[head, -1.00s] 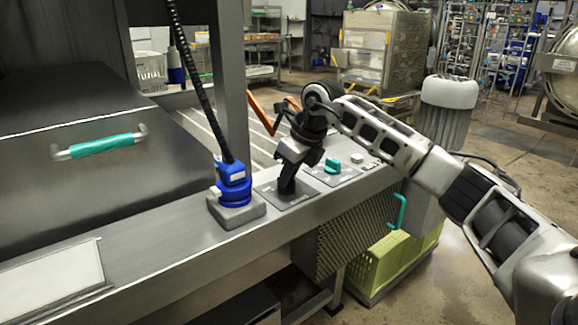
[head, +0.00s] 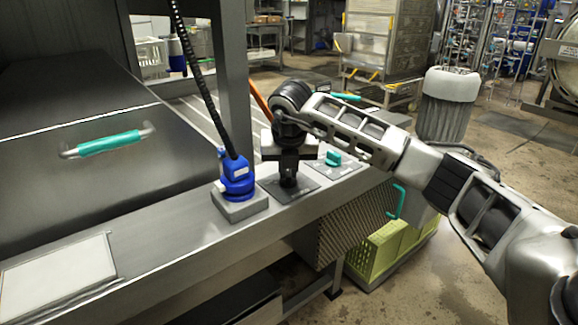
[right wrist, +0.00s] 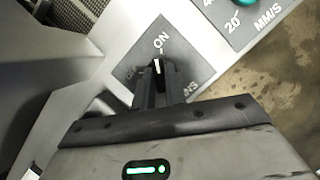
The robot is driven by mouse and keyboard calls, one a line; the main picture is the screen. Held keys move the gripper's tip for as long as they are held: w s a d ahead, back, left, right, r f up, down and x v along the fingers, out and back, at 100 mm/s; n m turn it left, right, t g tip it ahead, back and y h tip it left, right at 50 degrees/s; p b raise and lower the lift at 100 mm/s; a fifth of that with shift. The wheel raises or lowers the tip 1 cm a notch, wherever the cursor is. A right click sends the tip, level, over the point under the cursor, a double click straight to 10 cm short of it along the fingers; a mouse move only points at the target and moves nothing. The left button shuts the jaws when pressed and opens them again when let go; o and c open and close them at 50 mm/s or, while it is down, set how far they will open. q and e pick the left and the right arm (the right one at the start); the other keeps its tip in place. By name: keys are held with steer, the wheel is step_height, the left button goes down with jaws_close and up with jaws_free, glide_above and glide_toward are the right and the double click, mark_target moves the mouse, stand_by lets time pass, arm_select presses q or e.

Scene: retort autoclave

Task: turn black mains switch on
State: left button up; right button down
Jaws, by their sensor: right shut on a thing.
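The black mains switch (right wrist: 158,68) sits on a dark grey plate, and its white mark points toward the printed "ON" in the right wrist view. In the head view the same plate (head: 302,196) lies on the steel ledge, and the switch is mostly hidden by my gripper. My right gripper (head: 288,182) comes down over it from above and is shut on the switch. Its fingers also show in the right wrist view (right wrist: 155,88), one on each side of the knob. My left gripper is not in view.
A blue plug (head: 237,176) with a black cable stands left of the switch. A teal knob (head: 333,158) on a speed plate is to its right. A teal handle (head: 108,143) is on the steel cover. Green crates (head: 375,250) sit below the ledge.

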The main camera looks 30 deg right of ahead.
steer(key=shift+m+h, duration=0.4)
steer(key=shift+m, duration=0.6)
steer(key=shift+g, duration=0.3)
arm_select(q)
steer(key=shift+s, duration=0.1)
arm_select(e)
steer(key=c, duration=1.4)
jaws_free()
steer(key=shift+c, duration=0.2)
steer(key=shift+r, duration=0.1)
arm_select(q)
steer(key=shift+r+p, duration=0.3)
steer(key=shift+p, duration=0.85)
arm_select(e)
steer(key=v, duration=1.5)
steer(key=shift+r, duration=0.4)
